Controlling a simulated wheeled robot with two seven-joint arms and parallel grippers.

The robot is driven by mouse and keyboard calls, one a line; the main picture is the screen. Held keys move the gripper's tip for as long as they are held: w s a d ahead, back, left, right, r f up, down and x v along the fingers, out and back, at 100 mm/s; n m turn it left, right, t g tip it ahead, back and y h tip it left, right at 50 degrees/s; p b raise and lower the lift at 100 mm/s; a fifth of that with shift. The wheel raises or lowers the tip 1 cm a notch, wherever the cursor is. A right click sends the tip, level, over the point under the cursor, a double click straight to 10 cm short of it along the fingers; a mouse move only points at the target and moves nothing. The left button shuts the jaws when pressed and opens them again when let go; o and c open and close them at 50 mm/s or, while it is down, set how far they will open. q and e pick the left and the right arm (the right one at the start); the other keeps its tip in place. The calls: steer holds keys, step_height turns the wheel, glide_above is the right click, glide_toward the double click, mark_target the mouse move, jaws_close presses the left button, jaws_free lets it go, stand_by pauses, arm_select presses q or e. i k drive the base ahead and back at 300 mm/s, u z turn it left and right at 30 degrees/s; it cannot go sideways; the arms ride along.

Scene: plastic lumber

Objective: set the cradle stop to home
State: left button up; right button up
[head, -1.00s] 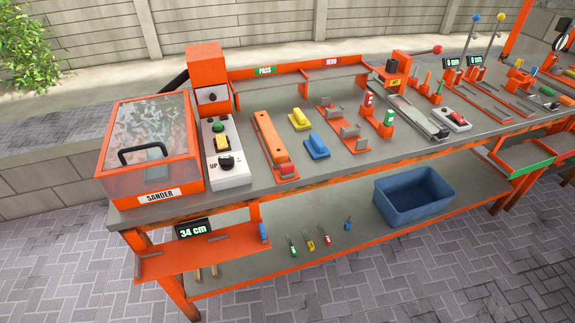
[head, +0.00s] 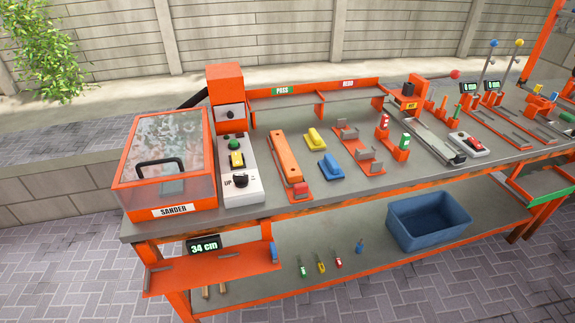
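No part carries a readable cradle stop label. An orange tray (head: 225,268) juts out at the bench's front left, below the worktop, with a display (head: 204,246) reading 34 cm. A small blue piece (head: 274,252) sits at the tray's right end, and grey pieces lie along it. I cannot tell for sure whether this is the cradle and its stop. On the worktop, an orange holder with grey brackets (head: 357,148) stands right of the blue block. Neither of my grippers is in view.
The sander box (head: 165,165) is at the worktop's left, beside a white control panel (head: 240,180). An orange bar (head: 287,160), a yellow block (head: 315,139) and a blue block (head: 330,166) lie mid-bench. A blue bin (head: 430,222) stands on the lower shelf. Paving lies in front.

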mark_target(300, 190)
steer(key=k, duration=1.25)
steer(key=u, duration=0.6)
steer(key=i, duration=1.65)
steer(key=z, duration=0.75)
